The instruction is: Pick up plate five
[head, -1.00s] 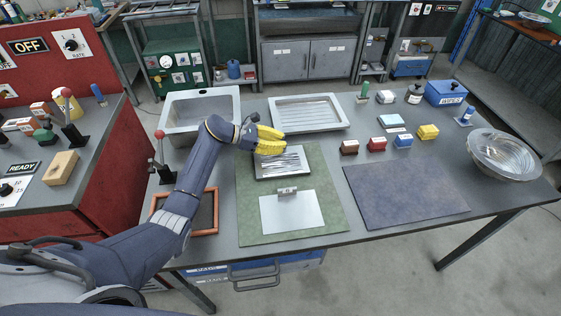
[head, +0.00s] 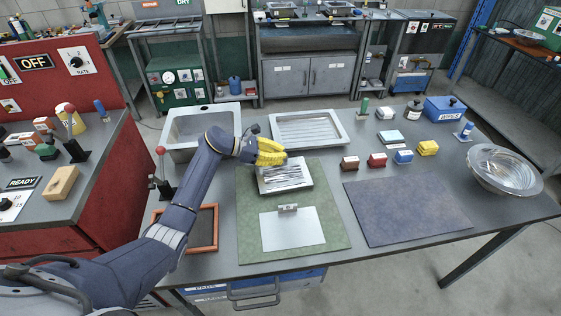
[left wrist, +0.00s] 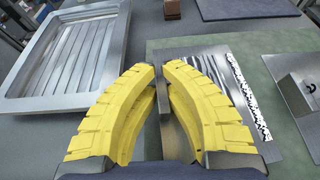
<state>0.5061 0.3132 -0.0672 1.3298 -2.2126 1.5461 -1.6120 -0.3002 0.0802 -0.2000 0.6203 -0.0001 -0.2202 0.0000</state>
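My left gripper (head: 284,154), with yellow fingers, is at the back edge of the small tray. In the left wrist view its fingertips (left wrist: 160,68) are close together, with a narrow grey metal piece (left wrist: 166,98) between them. I cannot tell whether they grip it, and no number five is readable. My right gripper is not in view.
A ribbed metal tray (head: 342,139) lies behind the mat, with a sink (head: 176,157) to its left. A lever (head: 161,170) and orange-framed tray (head: 215,240) stand near my left arm. Small blocks, a blue mat (head: 405,210) and a bowl (head: 505,185) are right.

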